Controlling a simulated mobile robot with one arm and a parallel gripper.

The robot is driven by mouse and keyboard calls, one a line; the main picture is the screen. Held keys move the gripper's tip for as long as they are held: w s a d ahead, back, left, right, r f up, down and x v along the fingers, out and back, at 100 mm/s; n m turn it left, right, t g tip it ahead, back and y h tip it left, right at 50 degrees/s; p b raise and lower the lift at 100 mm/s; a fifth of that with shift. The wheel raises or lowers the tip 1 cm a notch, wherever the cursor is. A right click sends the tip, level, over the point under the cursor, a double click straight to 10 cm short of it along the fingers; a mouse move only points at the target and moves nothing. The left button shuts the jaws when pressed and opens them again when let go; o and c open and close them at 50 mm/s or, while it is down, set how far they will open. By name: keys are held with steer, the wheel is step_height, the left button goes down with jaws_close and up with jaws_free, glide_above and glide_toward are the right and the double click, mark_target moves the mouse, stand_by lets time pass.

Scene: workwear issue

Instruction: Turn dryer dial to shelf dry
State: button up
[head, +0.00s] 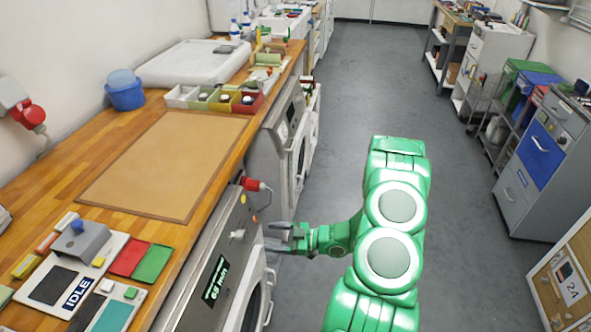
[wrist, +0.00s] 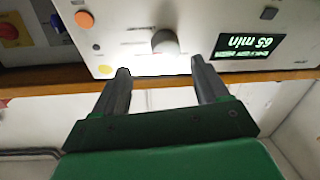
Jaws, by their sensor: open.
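The dryer (head: 222,262) stands under the wooden counter at the lower left of the head view, with a grey slanted control panel. Its dial (head: 238,234) is a small light knob on the panel; it also shows in the wrist view (wrist: 165,42), just beyond the fingertips. The display (head: 215,279) beside it reads "65 min"; the smaller text is not legible. My gripper (head: 275,237) is open and empty in front of the panel. In the wrist view my two fingers (wrist: 160,82) are spread, one either side of the dial's line, apart from it. The dial's pointer cannot be made out.
An orange button (wrist: 84,19) lies left of the dial. The counter holds a brown mat (head: 165,165), small bins and an "IDLE" sign (head: 77,293). The grey floor (head: 375,90) ahead is clear.

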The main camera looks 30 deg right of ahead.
steer(key=shift+w+d+r+g+h, duration=0.95)
steer(key=shift+w+d+h, duration=2.5)
steer(key=shift+w, duration=0.85)
steer(key=shift+w+d+r+m+g+h, duration=0.3)
steer(key=shift+w+d+r+m+h, duration=0.4)
steer(key=shift+d+r+h, duration=1.15)
steer(key=shift+w+d+r+m+g+h, duration=0.35)
steer(key=shift+r+m+h, duration=0.7)
steer(key=shift+r, duration=1.6)
steer(key=s+a+r+m+g+h, duration=0.2)
steer(key=s+r, duration=0.4)
steer(key=r, duration=0.2)
steer(key=s+a+r+m+g+h, duration=0.2)
steer(key=s+a+r+m+h, duration=0.1)
steer(key=s+r, duration=0.3)
steer(key=shift+s+r, duration=0.4)
steer(key=shift+r, duration=0.65)
steer(key=shift+m, duration=0.25)
